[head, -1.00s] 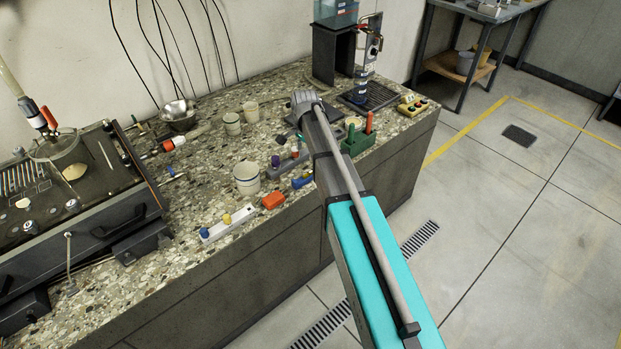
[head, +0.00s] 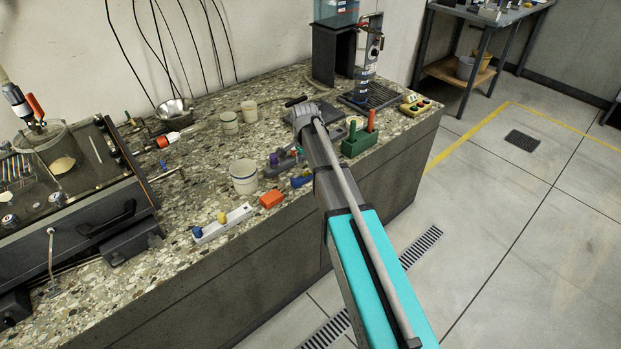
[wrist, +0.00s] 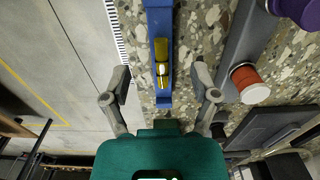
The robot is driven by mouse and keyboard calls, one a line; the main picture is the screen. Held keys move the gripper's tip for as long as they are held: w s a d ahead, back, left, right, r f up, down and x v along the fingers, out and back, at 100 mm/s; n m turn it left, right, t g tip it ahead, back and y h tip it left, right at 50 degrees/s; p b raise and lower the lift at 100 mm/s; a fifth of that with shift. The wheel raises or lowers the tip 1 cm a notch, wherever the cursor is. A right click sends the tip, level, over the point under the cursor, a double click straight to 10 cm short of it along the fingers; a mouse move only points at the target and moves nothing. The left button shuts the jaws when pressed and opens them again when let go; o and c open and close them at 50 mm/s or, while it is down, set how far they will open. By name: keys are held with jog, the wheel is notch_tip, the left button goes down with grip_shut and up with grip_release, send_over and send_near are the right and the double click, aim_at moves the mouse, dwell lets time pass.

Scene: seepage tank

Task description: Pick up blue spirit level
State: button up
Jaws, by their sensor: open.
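The blue spirit level (wrist: 159,25) runs lengthwise down the upper middle of the wrist view, with a yellow vial part (wrist: 161,62) on it. My gripper (wrist: 160,92) is open, one finger on either side of the level's near end. In the head view a short blue piece (head: 301,180) shows on the counter beside my arm; the arm hides the rest. The gripper's fingers are hidden in that view.
A grey bar with purple and red knobs (wrist: 245,75) lies right of the level in the wrist view. An orange block (head: 271,199), a white strip with knobs (head: 222,225), a cup (head: 243,177) and a green holder (head: 355,146) stand nearby. The counter's edge is close.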

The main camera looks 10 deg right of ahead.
aim_at(305, 173)
jog(key=shift+f, duration=0.15)
dwell(0.3)
jog(key=shift+w+f+b, duration=0.1)
jog(key=shift+f+b, duration=2.45)
jog(key=shift+b, duration=0.05)
jog(key=shift+c, duration=0.2)
grip_shut()
